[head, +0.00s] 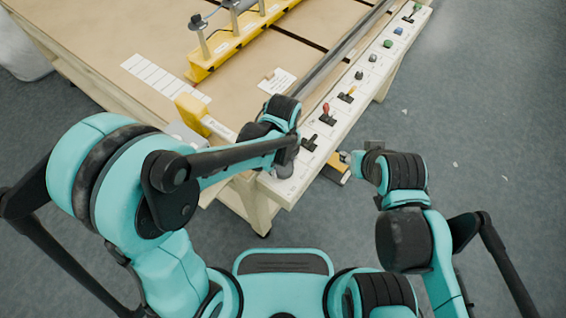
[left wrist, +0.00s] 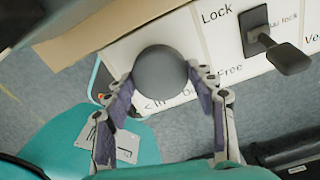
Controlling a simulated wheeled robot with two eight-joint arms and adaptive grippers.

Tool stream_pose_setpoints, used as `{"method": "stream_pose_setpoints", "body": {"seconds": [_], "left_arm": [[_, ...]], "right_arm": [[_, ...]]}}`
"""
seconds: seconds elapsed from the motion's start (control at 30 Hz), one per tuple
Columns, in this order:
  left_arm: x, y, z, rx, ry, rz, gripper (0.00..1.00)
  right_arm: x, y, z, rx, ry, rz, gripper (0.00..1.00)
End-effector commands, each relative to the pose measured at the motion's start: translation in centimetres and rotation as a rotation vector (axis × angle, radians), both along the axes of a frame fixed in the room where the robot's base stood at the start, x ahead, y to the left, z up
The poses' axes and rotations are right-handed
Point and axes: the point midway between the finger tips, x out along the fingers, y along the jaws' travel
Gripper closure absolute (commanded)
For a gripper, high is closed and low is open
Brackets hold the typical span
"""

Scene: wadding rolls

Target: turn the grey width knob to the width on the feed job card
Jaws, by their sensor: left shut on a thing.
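The grey width knob (left wrist: 160,73) is a round, smooth knob at the near end of the white control panel. In the left wrist view, the fingers of my left gripper (left wrist: 164,92) stand on both sides of it, closed on it. In the head view the knob (head: 284,171) shows only partly, under my left gripper (head: 287,153). A white card (head: 278,81) with small print lies on the table; I cannot read it or tell whether it is the feed job card. My right gripper (head: 347,156) is off the panel's right side, its fingers small and partly hidden.
A black lever (left wrist: 272,50) beside "Lock" and "Free" labels stands close to the knob. Further along the panel are a red-topped lever (head: 326,114), a yellow switch (head: 347,95) and several coloured buttons. A yellow rail (head: 235,45) is on the table. Floor right of the panel is open.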

Motion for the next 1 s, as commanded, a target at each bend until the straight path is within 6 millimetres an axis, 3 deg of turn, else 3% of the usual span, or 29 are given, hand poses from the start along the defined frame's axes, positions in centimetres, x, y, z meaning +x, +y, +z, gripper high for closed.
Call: {"method": "stream_pose_setpoints", "body": {"seconds": [0.3,0.8,0.83,0.9,1.0], "left_arm": [[-0.11,0.0,-0.08,-0.001,0.002,-0.11,0.73],[-0.11,-0.01,-0.08,-0.001,0.002,-0.129,0.73],[-0.11,-0.01,-0.08,-0.001,0.002,-0.128,0.42],[-0.11,0.0,-0.07,-0.001,0.002,-0.128,0.23],[-0.08,0.0,-0.05,0.0,0.001,-0.128,0.22]], "right_arm": [[0.0,0.0,-0.03,0.0,0.0,0.0,0.6],[0.0,0.0,-0.03,0.0,0.0,0.0,0.6],[0.0,0.0,-0.02,0.0,0.0,0.0,0.6],[0.0,0.0,-0.03,0.0,0.0,0.0,0.6],[0.0,0.0,-0.02,0.0,0.0,0.0,0.6]]}}
